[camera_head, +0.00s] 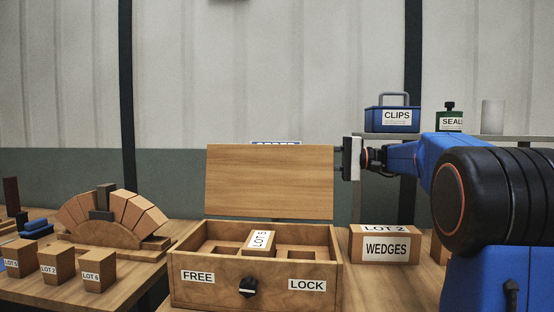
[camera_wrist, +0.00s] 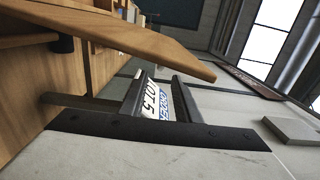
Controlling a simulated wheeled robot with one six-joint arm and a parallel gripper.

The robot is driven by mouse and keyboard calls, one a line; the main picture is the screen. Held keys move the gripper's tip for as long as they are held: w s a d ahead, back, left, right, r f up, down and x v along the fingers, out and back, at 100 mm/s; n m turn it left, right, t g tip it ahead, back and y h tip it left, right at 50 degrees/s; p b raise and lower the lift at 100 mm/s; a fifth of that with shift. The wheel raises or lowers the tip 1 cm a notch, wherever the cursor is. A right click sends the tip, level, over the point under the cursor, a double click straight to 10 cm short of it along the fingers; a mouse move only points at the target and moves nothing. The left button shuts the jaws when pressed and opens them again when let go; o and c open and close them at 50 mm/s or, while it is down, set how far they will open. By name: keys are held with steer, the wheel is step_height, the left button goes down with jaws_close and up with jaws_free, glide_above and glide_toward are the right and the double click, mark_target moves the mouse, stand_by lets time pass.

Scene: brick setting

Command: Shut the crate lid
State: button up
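The wooden crate (camera_head: 255,290) stands on the table with its lid (camera_head: 270,180) raised steeply at the back. A dark knob (camera_head: 248,287) sits on its front between labels FREE and LOCK. A LOT 5 block (camera_head: 259,242) rests in the middle of the crate, tilted. My gripper (camera_head: 341,161) is at the lid's right edge, fingers pointing left. In the wrist view, my gripper (camera_wrist: 140,92) has its fingers spread with nothing clamped between them, and the lid (camera_wrist: 110,35) crosses just beyond. I cannot tell whether they touch.
A LOT 2 WEDGES box (camera_head: 385,247) stands right of the crate. A wooden arch (camera_head: 113,215) and several small lot blocks (camera_head: 50,262) stand at left. A blue CLIPS box (camera_head: 392,122) is on a shelf behind. A sign (camera_head: 275,142) shows partly behind the lid.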

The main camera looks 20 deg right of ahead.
mark_target(278, 158)
steer(key=x, duration=1)
steer(key=shift+c, duration=0.6)
jaws_close()
